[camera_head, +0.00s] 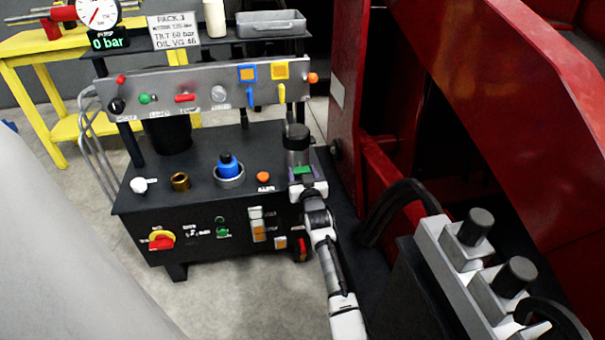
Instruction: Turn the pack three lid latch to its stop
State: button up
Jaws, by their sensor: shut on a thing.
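The power pack (190,215) is a dark cabinet with a flat top, left of centre. My gripper (303,172) is at the right end of its top, just in front of a grey cylinder with a black cap (297,145). It is shut on a small part there, taken to be the lid latch. My gripper hides most of this part, and its turn angle cannot be read. A small green patch shows at the fingers. My arm reaches up to it from the lower middle.
A blue-capped filler (228,166), a brass ring (180,181), a white lever (143,185) and an orange button (263,177) are on the cabinet top. A switch panel (200,90) stands behind. A red frame (345,120) rises close on the right, with a grey valve block (450,260) in front.

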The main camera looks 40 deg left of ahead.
jog(key=shift+n, duration=0.3)
jog(key=n+b, duration=0.1)
jog(key=n, duration=0.2)
jog(key=shift+n, duration=0.4)
jog(key=n, duration=0.4)
jog(key=shift+n, duration=0.3)
jog(key=n+p, duration=0.1)
jog(key=n, duration=0.3)
jog(key=shift+s+a+n, duration=0.1)
jog(key=shift+n, duration=0.2)
jog(key=shift+f+n+p, duration=0.15)
jog(key=shift+n+p, duration=0.2)
jog(key=shift+n, duration=1.75)
jog(key=o, duration=1)
jog(key=shift+f, duration=0.1)
jog(key=shift+s+f, duration=0.1)
